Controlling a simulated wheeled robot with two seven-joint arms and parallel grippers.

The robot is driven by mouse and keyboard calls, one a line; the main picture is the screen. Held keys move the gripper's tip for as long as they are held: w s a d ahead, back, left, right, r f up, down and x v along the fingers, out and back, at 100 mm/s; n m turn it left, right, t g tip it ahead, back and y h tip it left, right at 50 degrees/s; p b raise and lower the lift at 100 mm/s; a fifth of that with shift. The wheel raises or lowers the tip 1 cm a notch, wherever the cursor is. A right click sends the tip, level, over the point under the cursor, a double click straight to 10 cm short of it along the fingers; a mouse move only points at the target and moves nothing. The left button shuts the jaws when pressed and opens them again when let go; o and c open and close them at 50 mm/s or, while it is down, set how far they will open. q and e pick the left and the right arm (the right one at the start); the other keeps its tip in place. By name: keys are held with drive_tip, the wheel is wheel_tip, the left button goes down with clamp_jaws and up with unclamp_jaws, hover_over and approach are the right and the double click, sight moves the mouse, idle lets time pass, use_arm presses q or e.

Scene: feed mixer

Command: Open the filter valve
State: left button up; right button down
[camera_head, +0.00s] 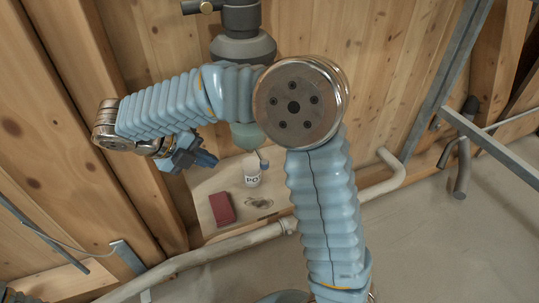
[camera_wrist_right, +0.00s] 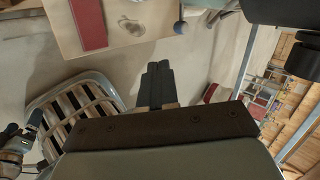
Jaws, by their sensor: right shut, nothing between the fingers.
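The filter (camera_head: 243,48) is a dark grey housing on the wooden wall at the top of the head view. A dark pipe piece with a brass-coloured end (camera_head: 205,7) sticks out to its left, and a greenish bowl (camera_head: 247,136) shows below, partly behind my arm. Which part is the valve I cannot tell for sure. My right arm crosses in front of the filter. My right gripper (camera_head: 208,159) is shut and empty, left of the bowl and apart from it. Its closed dark fingers also show in the right wrist view (camera_wrist_right: 157,86).
A small wooden shelf (camera_head: 213,181) holds a dark red book (camera_head: 221,208) and a white labelled container (camera_head: 251,170). A pale pipe (camera_head: 215,250) runs below it. The right wrist view shows a metal-framed slatted rack (camera_wrist_right: 105,82).

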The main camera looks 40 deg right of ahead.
use_arm(q)
drive_tip(key=shift+d, duration=0.4)
use_arm(e)
drive_tip(key=shift+d, duration=0.4)
drive_tip(key=b, duration=0.2)
approach(260, 156)
drive_tip(key=shift+s+d+f, duration=1)
drive_tip(key=shift+s+f, duration=0.55)
drive_tip(key=shift+f, duration=1.2)
use_arm(q)
drive_tip(key=shift+f, duration=0.75)
drive_tip(key=shift+r+p, duration=0.15)
drive_tip(key=shift+p, duration=0.3)
use_arm(e)
drive_tip(key=shift+r, duration=0.1)
